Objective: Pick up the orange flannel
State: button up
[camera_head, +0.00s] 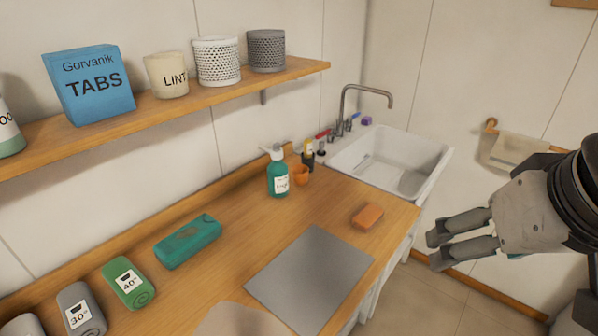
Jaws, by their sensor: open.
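The orange flannel (367,216) looks like a small folded block. It lies flat on the wooden counter (235,240) near its right edge, in front of the sink. My gripper (437,250) is at the right of the view, empty. Its two fingers point left and are a little apart. It is to the right of the flannel, past the counter's edge in the picture, and does not touch it. Nothing hides the flannel.
A grey mat (309,279) lies just left of the flannel. A teal pump bottle (278,176) and an orange cup (301,176) stand behind. The white sink (425,187) with a tap (366,90) is at the back. Rolled towels (128,283) and a teal pack (188,241) lie left.

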aim_at(366, 219)
jog(key=i+l, duration=0.8)
jog(key=l, duration=0.15)
